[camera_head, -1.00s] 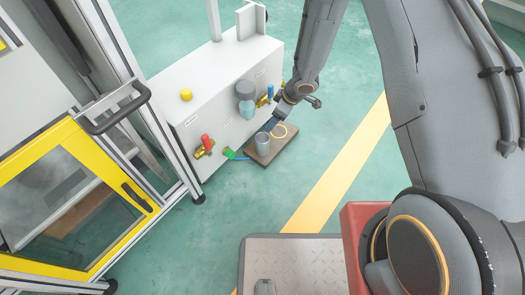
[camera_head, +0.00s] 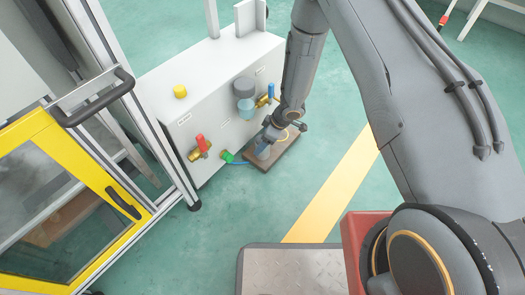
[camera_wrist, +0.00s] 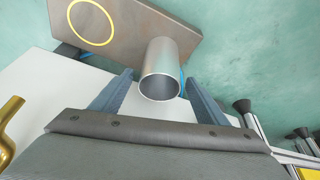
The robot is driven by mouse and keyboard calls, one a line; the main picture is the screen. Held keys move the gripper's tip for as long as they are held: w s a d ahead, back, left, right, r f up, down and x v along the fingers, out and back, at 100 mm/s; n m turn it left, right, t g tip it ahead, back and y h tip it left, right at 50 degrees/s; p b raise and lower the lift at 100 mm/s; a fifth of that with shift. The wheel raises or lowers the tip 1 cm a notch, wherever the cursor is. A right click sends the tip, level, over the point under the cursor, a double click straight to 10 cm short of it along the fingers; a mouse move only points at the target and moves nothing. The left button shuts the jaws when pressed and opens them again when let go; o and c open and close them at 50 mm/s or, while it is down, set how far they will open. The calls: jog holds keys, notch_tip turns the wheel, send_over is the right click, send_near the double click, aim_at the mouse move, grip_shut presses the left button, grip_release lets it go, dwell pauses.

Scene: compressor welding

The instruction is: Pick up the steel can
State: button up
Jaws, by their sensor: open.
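The steel can (camera_wrist: 162,62) is a silvery open-topped cylinder standing on a brown board (camera_wrist: 190,22) in the wrist view. In the head view the can (camera_head: 262,152) is partly hidden by my gripper (camera_head: 264,141). In the wrist view my gripper (camera_wrist: 157,92) is open, with one blue-grey finger on each side of the can's rim. I cannot tell whether the fingers touch the can.
A white cabinet (camera_head: 215,75) with valves and a yellow knob (camera_head: 180,91) stands close beside the board (camera_head: 281,155). A green fitting (camera_head: 228,157) is left of the can. A yellow-framed door (camera_head: 75,150) is at left.

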jog(key=shift+f, duration=0.1)
jog(key=shift+c, duration=0.4)
jog(key=c, duration=1.4)
